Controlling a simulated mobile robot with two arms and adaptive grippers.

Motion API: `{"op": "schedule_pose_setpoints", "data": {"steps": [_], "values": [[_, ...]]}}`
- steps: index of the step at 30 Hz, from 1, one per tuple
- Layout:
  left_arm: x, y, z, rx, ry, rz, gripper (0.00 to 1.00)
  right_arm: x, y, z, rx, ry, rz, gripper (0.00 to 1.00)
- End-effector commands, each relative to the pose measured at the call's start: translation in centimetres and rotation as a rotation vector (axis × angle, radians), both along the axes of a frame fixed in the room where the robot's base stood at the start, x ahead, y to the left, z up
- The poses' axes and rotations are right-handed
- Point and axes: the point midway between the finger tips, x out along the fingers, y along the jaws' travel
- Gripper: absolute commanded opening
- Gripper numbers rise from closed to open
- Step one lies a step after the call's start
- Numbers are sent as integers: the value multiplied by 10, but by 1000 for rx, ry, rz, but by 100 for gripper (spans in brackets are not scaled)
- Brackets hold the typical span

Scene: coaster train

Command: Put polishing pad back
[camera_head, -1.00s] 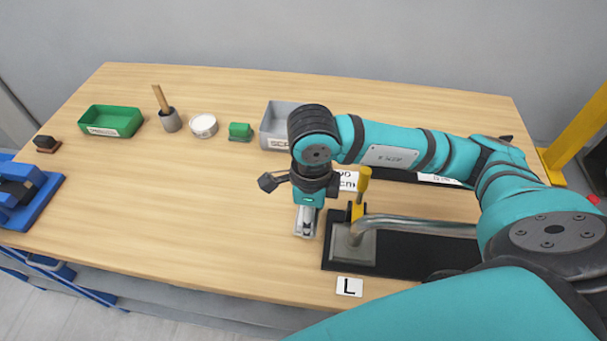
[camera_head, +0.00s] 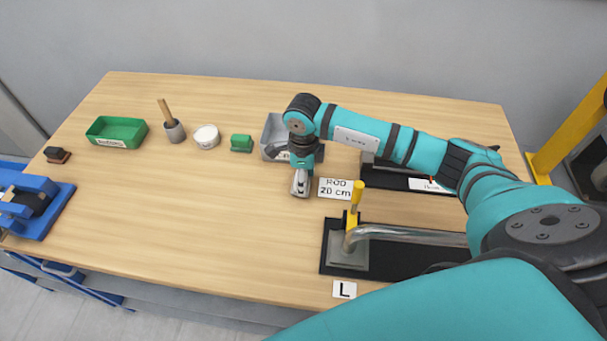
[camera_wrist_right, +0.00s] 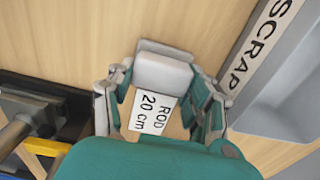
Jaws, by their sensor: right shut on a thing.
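My right gripper (camera_head: 300,188) hangs above the middle of the table, left of the white "ROD 20 cm" label (camera_head: 335,188). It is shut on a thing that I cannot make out. In the right wrist view a pale grey block (camera_wrist_right: 163,72) shows at the far side of the jaws. I cannot tell whether it is a fingertip or the held thing. The label (camera_wrist_right: 153,111) shows between the gripper parts there. I cannot pick out the polishing pad for certain. My left gripper is not in view.
A green tray (camera_head: 90,132), a grey cup with a wooden handle (camera_head: 175,132), a white round container (camera_head: 206,137) and a green block (camera_head: 241,143) stand left of the grey scrap bin (camera_head: 272,130). A yellow-handled clamp (camera_head: 356,200) holds a metal rod (camera_head: 420,237). The left middle is clear.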

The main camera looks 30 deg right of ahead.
Motion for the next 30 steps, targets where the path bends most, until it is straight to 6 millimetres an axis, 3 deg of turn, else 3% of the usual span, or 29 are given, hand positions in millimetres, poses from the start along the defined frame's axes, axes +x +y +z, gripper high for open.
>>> {"op": "schedule_pose_setpoints", "data": {"steps": [12, 13, 18, 30], "values": [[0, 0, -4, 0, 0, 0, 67, 0, 0, -9, 1, -1, 1, 26], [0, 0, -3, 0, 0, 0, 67, 0, 0, -8, 0, 0, 1, 55], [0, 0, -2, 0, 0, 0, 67, 0, 0, -7, 0, 0, 1, 75], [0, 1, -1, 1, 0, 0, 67, 1, 0, 3, 1, -3, 1, 75]]}}
